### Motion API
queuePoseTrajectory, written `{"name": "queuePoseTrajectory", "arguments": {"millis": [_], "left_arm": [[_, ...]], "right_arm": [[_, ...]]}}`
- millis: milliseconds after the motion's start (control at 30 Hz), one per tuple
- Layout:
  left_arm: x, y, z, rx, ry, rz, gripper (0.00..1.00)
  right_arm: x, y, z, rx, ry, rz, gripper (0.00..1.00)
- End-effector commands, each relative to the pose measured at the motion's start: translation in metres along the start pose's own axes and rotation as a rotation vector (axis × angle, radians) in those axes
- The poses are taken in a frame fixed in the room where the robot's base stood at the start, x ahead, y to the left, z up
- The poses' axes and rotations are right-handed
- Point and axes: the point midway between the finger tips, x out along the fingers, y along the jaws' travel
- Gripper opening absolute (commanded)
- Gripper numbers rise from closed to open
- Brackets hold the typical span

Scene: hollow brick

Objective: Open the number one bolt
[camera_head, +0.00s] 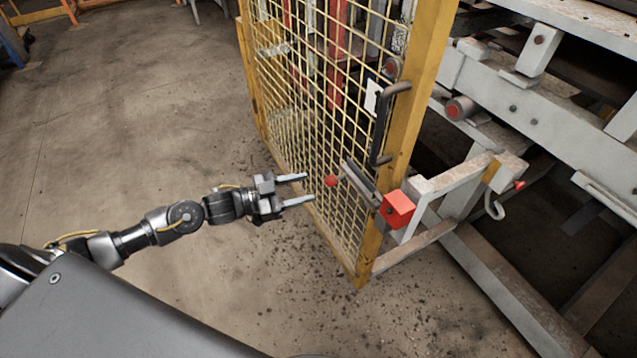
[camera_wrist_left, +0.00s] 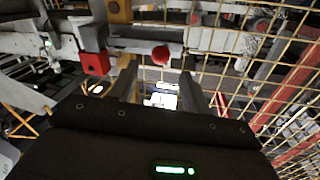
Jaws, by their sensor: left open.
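The bolt (camera_head: 360,183) is a grey bar on the yellow mesh gate, with a round red knob (camera_head: 331,181) at its left end and a red block (camera_head: 397,208) at its right. I can read no number on it. My left gripper (camera_head: 309,187) is open and empty, its two fingers pointing at the knob from the left, apart from it. In the left wrist view the red knob (camera_wrist_left: 161,55) shows ahead, between and beyond the fingertips, and the red block (camera_wrist_left: 96,63) is left of it. My right gripper is out of view.
The yellow-framed mesh gate (camera_head: 388,160) carries a dark handle (camera_head: 381,125) above the bolt. A white steel frame (camera_head: 450,190) with a hook (camera_head: 494,207) stands to the right. The concrete floor (camera_head: 140,110) left of the gate is clear.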

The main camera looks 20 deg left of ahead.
Motion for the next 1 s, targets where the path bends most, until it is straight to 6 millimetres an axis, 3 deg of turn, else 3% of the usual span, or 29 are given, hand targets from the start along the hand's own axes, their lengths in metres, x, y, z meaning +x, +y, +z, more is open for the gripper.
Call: {"name": "queuePoseTrajectory", "arguments": {"millis": [233, 800, 933, 1000], "left_arm": [[-0.025, 0.000, 0.000, 0.000, -0.001, 0.000, 0.48], [-0.026, 0.000, 0.000, 0.006, 0.000, -0.001, 0.48], [-0.027, -0.010, 0.015, 0.062, -0.080, -0.050, 0.48], [-0.030, -0.025, 0.030, 0.117, -0.179, -0.114, 0.48]], "right_arm": [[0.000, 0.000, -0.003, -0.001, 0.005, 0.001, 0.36], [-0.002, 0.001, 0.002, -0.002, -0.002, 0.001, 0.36], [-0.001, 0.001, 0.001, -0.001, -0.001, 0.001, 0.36], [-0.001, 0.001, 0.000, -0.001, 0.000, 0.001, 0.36]]}}
